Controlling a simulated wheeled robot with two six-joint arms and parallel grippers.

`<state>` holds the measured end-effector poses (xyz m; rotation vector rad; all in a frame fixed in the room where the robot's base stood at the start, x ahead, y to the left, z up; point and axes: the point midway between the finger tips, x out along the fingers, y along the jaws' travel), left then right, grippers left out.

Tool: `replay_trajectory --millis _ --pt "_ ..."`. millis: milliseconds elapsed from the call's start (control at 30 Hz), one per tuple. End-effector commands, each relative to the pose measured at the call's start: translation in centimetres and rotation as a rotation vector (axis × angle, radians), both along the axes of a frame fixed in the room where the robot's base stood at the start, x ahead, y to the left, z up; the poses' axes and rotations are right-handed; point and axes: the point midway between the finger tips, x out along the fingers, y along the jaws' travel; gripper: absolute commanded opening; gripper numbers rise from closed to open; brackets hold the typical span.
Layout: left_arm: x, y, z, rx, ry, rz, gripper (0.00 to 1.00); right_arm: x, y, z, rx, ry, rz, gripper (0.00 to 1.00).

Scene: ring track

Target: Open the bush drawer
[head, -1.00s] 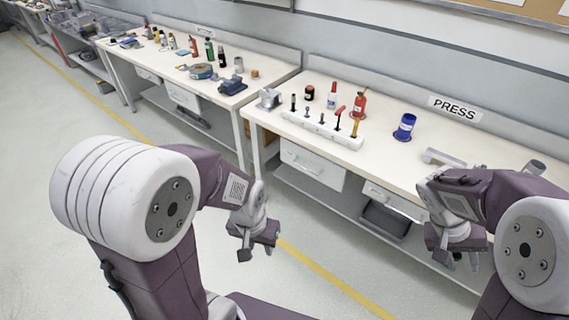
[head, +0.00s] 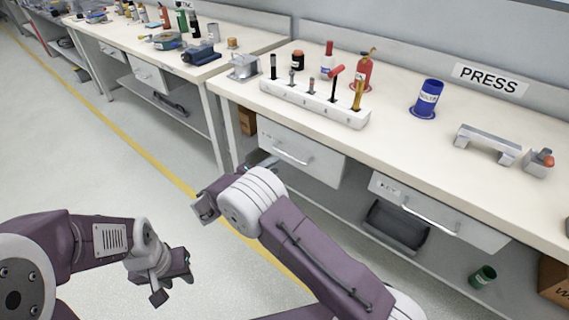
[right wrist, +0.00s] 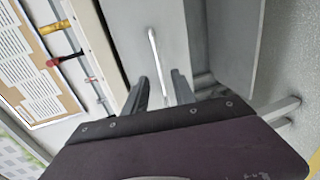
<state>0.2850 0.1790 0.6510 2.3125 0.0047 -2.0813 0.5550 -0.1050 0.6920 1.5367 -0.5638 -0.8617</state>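The left drawer (head: 312,160) under the PRESS bench is white with a bar handle (head: 290,156); it looks shut, and I cannot read its label. A second drawer (head: 450,222), labelled KEY, is to its right. My right gripper (head: 264,165) is near the left drawer's front, partly hidden behind my wrist. In the right wrist view its two fingers (right wrist: 160,88) are apart, and a drawer handle (right wrist: 153,52) lies ahead, roughly between them, not gripped. My left gripper (head: 174,280) hangs open and empty over the floor at lower left.
The bench top (head: 400,150) holds a white tool rack (head: 315,104), a blue tin (head: 427,98), bottles and a grey bracket (head: 488,142). A dark bin (head: 397,225) and green cup (head: 483,277) sit on the lower shelf. Floor at left is clear.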

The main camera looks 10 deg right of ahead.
Motion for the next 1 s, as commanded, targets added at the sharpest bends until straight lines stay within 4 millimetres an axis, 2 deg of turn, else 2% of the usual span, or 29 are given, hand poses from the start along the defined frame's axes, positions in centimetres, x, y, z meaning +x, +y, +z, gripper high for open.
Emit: replay_trajectory --millis 167,400,500,633,867,900,1000 --pt "0.0 0.0 -0.4 0.0 -0.001 0.0 0.36 0.8 -1.2 -0.3 0.001 0.0 -0.004 0.32" --pt "0.0 0.0 -1.8 0.0 0.0 0.0 0.36 3.8 -5.2 -1.4 0.002 0.001 -0.006 0.32" --pt "0.0 0.0 -2.1 0.0 0.0 0.0 0.36 4.8 -6.3 -1.6 0.001 0.0 -0.004 0.32" --pt "0.0 0.0 -2.2 0.0 0.0 0.0 0.36 5.4 -7.0 -1.7 0.002 0.001 -0.003 0.32" --pt "0.0 0.0 -2.2 0.0 0.0 0.0 0.36 5.5 -7.1 -1.6 0.002 0.001 -0.002 0.32" --pt "0.0 0.0 -2.2 0.0 0.0 0.0 0.36 5.5 -7.1 -1.6 0.002 0.001 -0.002 0.26" --pt "0.0 0.0 -2.2 0.0 0.0 0.0 0.36 5.5 -7.1 -1.6 0.002 0.001 -0.002 0.0"
